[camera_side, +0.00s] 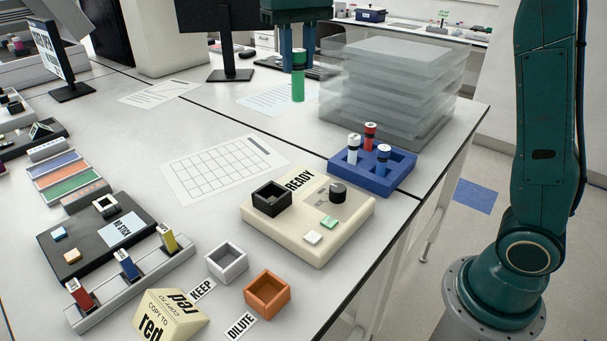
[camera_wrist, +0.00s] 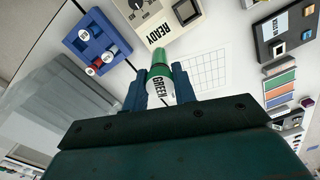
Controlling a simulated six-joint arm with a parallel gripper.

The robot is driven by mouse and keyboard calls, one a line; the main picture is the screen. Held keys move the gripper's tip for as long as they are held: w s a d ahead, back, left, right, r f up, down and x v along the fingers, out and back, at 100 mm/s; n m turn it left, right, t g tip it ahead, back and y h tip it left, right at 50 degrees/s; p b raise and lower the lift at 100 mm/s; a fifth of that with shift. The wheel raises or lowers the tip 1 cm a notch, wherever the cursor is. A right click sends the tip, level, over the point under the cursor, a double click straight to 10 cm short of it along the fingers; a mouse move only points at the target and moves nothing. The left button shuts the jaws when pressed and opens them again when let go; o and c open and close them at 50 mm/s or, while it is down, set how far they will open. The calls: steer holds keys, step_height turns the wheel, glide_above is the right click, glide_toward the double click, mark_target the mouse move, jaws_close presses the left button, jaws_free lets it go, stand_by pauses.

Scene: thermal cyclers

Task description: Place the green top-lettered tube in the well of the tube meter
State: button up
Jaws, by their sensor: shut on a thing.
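My gripper (camera_side: 298,52) is shut on the green tube (camera_side: 298,88) and holds it upright above the table, left of the clear stacked boxes. In the wrist view my gripper (camera_wrist: 160,92) has the tube (camera_wrist: 159,62) between its fingers, and its white top reads GREEN. The cream device marked READY, which I take for the tube meter (camera_side: 300,240), stands nearer the side camera. It has a black square well (camera_side: 272,198), a dark knob and two small buttons. Part of the device (camera_wrist: 172,18) shows at the top of the wrist view. The tube is apart from it.
A blue rack (camera_side: 345,172) with several tubes stands beside the clear stacked boxes (camera_side: 385,90). A grid sheet (camera_side: 222,168) lies flat. A white KEEP bin (camera_side: 227,262), an orange DELAY-like bin marked DILUTE (camera_side: 267,292) and a tube strip (camera_side: 130,280) stand in front.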

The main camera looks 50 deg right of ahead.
steer(key=a+n, duration=0.4)
steer(key=a, duration=0.4)
steer(key=shift+a+r, duration=0.35)
steer(key=shift+s+f, duration=0.1)
step_height(320, 180, down, 20)
steer(key=shift+r, duration=0.1)
stand_by(0.5)
steer(key=o, duration=1)
steer(key=shift+c, duration=0.2)
step_height(320, 180, up, 12)
stand_by(0.3)
